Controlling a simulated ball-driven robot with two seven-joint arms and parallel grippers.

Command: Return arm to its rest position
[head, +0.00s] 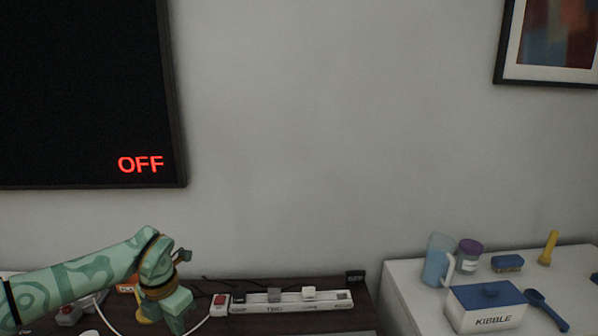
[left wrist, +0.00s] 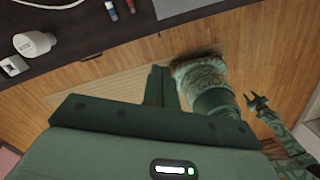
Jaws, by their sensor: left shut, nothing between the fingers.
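My left arm, pale green with darker swirls, comes in from the left in the head view. Its left gripper (head: 178,310) is bent downward at the front of the dark desk, beside the power strip. In the left wrist view the left gripper's dark green fingers (left wrist: 161,86) are together with nothing between them, over a wooden surface. My right gripper (left wrist: 257,101) shows small at the right of that view, its two prongs apart and empty. It is not in the head view. My patterned green body shows between the two grippers.
A labelled power strip (head: 290,301) with plugs and cables lies on the dark desk (head: 345,322). A white cabinet (head: 405,290) at right holds a KIBBLE box (head: 487,312), a jug (head: 438,262) and a blue scoop (head: 546,308). A wall screen (head: 80,80) reads OFF.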

